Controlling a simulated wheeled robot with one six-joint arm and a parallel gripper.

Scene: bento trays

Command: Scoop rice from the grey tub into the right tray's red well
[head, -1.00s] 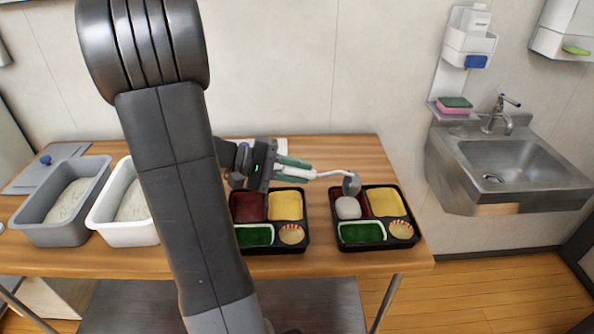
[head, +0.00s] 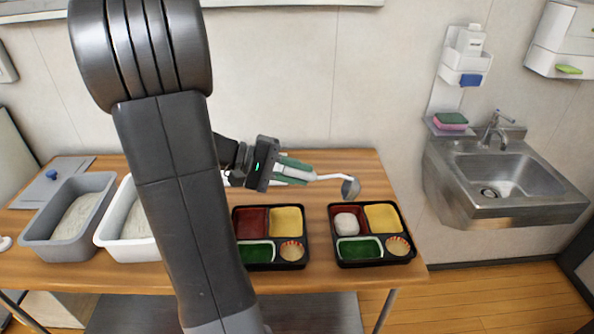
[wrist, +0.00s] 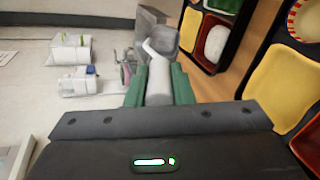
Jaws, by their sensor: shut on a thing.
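My gripper (head: 292,171) is shut on the white handle of a scoop (head: 330,177) with a grey metal bowl (head: 351,189). The scoop points right, with its bowl behind the back edge of the right tray (head: 376,263) and apart from it. A white mound of rice (head: 346,222) sits in the right tray's red well (head: 336,211). The rice also shows in the wrist view (wrist: 215,42), beside the scoop bowl (wrist: 162,38). The grey tub (head: 46,247) with rice (head: 77,218) stands at the far left.
A white tub (head: 112,243) of rice stands beside the grey tub, partly behind my arm. The left tray (head: 275,266) has an empty red well. A sink (head: 510,180) hangs right of the table.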

